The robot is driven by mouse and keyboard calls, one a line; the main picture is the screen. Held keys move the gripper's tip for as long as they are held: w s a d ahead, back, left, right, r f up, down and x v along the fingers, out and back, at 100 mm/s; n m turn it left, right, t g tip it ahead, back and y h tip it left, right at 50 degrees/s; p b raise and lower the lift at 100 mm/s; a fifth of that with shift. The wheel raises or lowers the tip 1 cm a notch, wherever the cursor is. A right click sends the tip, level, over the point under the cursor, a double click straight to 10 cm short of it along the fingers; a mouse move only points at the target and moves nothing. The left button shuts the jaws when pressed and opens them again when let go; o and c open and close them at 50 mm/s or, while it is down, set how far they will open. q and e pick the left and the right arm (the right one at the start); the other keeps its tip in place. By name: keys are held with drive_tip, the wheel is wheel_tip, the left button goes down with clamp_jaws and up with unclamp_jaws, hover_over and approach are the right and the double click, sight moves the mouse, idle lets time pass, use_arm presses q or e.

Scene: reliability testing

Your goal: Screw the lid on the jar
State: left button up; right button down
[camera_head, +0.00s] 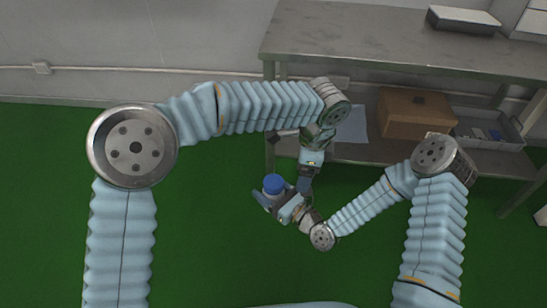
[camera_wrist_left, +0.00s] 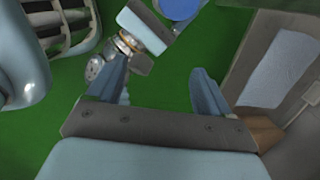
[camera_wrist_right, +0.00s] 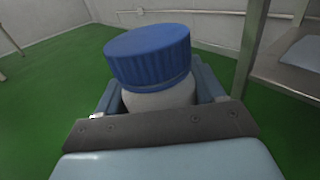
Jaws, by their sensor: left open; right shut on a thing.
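A white jar (camera_wrist_right: 160,99) with a blue ribbed lid (camera_wrist_right: 148,54) on its top fills the middle of the right wrist view. My right gripper (camera_wrist_right: 160,95) is shut on the jar's body, one finger on each side. In the head view the blue lid (camera_head: 273,184) faces up, above my right gripper (camera_head: 277,197). I cannot tell how tightly the lid sits. My left gripper (camera_wrist_left: 158,85) is open and empty. The lid (camera_wrist_left: 180,7) shows at the top edge of the left wrist view, beyond and apart from its fingers.
A metal table (camera_head: 375,40) stands at the back right, with a dark tray (camera_head: 463,20) on top. Its lower shelf holds a cardboard box (camera_head: 416,112) and a grey bin (camera_head: 490,130). The green floor (camera_head: 215,235) around my grippers is clear.

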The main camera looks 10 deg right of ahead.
use_arm(q)
drive_tip(key=r+n, duration=0.1)
drive_tip(key=n, duration=0.3)
drive_tip(key=n+g, duration=0.1)
drive_tip(key=n, duration=1.5)
approach(273, 181)
drive_tip(key=shift+s+d+f+h, duration=0.2)
drive_tip(key=shift+f+h, duration=0.1)
drive_tip(key=shift+f, duration=0.2)
drive_tip(key=n, duration=0.1)
drive_tip(key=a+n, duration=0.1)
drive_tip(key=shift+w+n, duration=0.3)
drive_tip(key=shift+n, duration=0.1)
drive_tip(key=shift+f, duration=4)
drive_tip(key=shift+c, duration=0.2)
